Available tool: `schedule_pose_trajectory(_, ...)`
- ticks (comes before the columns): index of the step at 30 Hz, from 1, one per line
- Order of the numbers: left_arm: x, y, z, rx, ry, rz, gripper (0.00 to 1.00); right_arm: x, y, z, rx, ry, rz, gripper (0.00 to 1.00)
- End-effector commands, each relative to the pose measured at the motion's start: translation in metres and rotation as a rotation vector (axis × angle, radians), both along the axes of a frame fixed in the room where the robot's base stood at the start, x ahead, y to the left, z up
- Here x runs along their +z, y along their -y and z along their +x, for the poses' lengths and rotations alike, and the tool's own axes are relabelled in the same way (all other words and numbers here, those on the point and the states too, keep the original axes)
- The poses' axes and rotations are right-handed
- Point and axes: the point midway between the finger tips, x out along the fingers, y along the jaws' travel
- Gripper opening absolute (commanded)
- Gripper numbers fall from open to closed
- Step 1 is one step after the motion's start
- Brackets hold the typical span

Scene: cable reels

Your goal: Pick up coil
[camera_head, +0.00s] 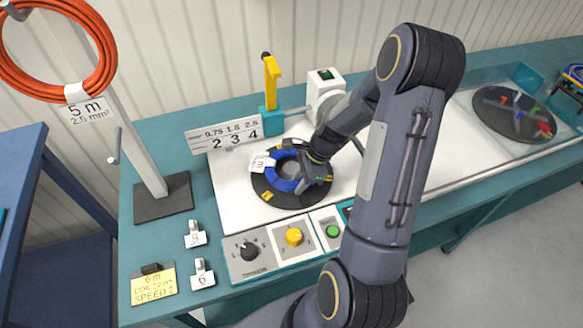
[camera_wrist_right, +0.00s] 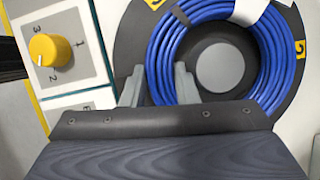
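A blue cable coil (camera_head: 282,182) with a white tag (camera_head: 259,163) lies flat on a black round reel plate (camera_head: 270,201) on the bench. My right gripper (camera_head: 304,178) reaches down over the coil's right side and hides part of it. In the right wrist view the blue coil (camera_wrist_right: 170,50) circles a grey hub (camera_wrist_right: 222,68). The right gripper's two grey fingers (camera_wrist_right: 159,86) stand apart on either side of the coil's band. I see no firm grip on it. My left gripper is not in view.
A control panel with a yellow knob (camera_head: 294,237) and green button (camera_head: 333,231) lies in front of the plate. A number sign (camera_head: 225,136) and yellow lever (camera_head: 271,80) stand behind. An orange coil (camera_head: 97,77) hangs left. A clear cover (camera_head: 500,140) is right.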

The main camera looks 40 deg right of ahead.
Motion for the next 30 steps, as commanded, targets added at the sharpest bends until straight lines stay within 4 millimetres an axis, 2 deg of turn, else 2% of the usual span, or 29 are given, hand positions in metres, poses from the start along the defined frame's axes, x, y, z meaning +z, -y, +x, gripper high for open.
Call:
schedule_pose_trajectory(1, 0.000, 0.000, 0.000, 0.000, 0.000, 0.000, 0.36, 0.000, 0.000, 0.000, 0.000, 0.001, 0.000, 0.18)
schedule_pose_trajectory(5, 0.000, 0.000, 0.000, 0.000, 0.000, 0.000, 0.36, 0.000, 0.000, 0.000, 0.000, 0.001, 0.000, 0.01)
schedule_pose_trajectory(6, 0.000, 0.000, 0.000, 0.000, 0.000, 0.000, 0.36, 0.000, 0.000, 0.000, 0.000, 0.001, 0.000, 0.00)
schedule_pose_trajectory(16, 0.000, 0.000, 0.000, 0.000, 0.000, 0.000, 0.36, 0.002, 0.000, 0.001, 0.001, 0.002, -0.001, 0.00)
schedule_pose_trajectory(20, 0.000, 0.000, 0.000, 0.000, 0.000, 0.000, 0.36, 0.009, 0.000, 0.001, 0.002, 0.005, -0.002, 0.00)
schedule_pose_trajectory(25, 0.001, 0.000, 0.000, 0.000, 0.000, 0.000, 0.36, 0.033, 0.000, 0.002, 0.002, 0.009, -0.004, 0.00)
schedule_pose_trajectory(30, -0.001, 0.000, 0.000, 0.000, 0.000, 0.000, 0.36, 0.071, -0.017, -0.025, 0.003, 0.012, -0.003, 0.00)
